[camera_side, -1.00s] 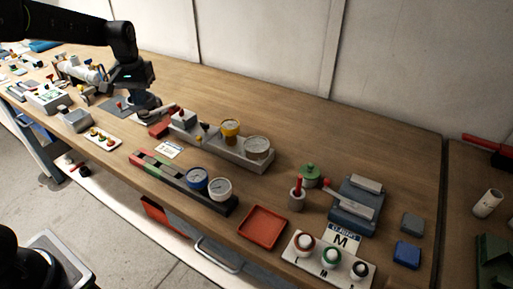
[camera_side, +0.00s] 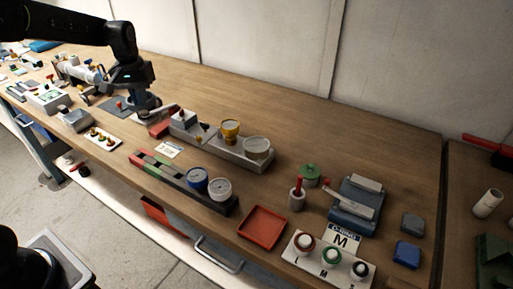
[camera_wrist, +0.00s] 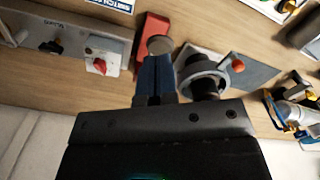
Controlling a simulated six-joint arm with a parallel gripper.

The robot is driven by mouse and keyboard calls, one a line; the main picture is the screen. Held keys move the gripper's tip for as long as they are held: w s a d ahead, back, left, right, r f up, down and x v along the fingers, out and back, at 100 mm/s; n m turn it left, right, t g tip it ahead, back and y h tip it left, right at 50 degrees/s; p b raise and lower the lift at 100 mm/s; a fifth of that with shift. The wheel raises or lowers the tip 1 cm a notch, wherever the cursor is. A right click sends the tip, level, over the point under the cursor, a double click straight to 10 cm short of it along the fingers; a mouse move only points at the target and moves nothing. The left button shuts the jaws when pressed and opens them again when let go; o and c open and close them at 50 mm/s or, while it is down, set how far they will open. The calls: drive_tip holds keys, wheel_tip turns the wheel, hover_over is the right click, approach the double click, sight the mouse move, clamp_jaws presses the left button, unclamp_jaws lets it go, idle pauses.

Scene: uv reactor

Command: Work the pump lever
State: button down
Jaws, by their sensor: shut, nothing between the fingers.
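My gripper (camera_side: 149,104) is shut and empty, low over the far left part of the bench; its blue-grey fingers (camera_wrist: 155,76) show in the wrist view. Beyond the fingertips lies a red block (camera_wrist: 151,26) with a round grey disc (camera_wrist: 160,44) at its near end; I cannot tell whether the fingers touch the disc. I cannot tell for sure which of these is the pump lever. In the side view my gripper partly hides this area, and the red block (camera_side: 160,129) shows beside it.
A grey switch panel (camera_wrist: 98,52) with a red knob stands left of the fingers. In the side view, a grey gauge stand (camera_side: 240,158) is to the right, and a button strip (camera_side: 103,138) lies in front. Bare wood lies behind the gauges.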

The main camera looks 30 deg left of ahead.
sight(144, 111)
drive_tip(key=shift+f, duration=2.7)
drive_tip(key=shift+r, duration=2.75)
drive_tip(key=shift+f, duration=0.1)
idle(0.4)
idle(0.7)
